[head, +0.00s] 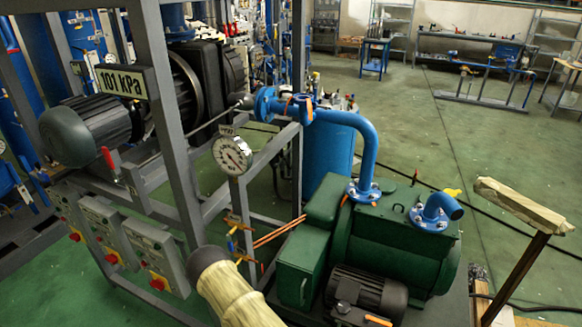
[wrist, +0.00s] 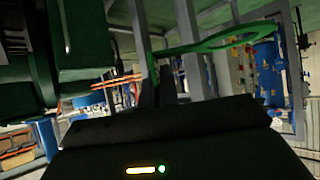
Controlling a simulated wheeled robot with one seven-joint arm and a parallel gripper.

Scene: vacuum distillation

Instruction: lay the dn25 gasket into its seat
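A thin green ring, which looks like the gasket (wrist: 205,47), shows in the wrist view. It extends up and to the right from my gripper (wrist: 158,88). My two dark fingers are close together at the ring's left end and appear shut on its edge. The ring is tilted and seen nearly edge-on, in the air. My gripper and the ring do not show in the head view. Blue pipework with flanges (head: 265,104) stands at the centre of the head view. I cannot tell which flange is the gasket's seat.
A green pump (head: 395,245) with a dark motor (head: 367,292) stands at lower right. A grey frame (head: 172,130) carries a pressure gauge (head: 232,155), a 101 kPa display (head: 120,82) and switch boxes (head: 155,255). Open green floor (head: 425,140) lies behind the pump.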

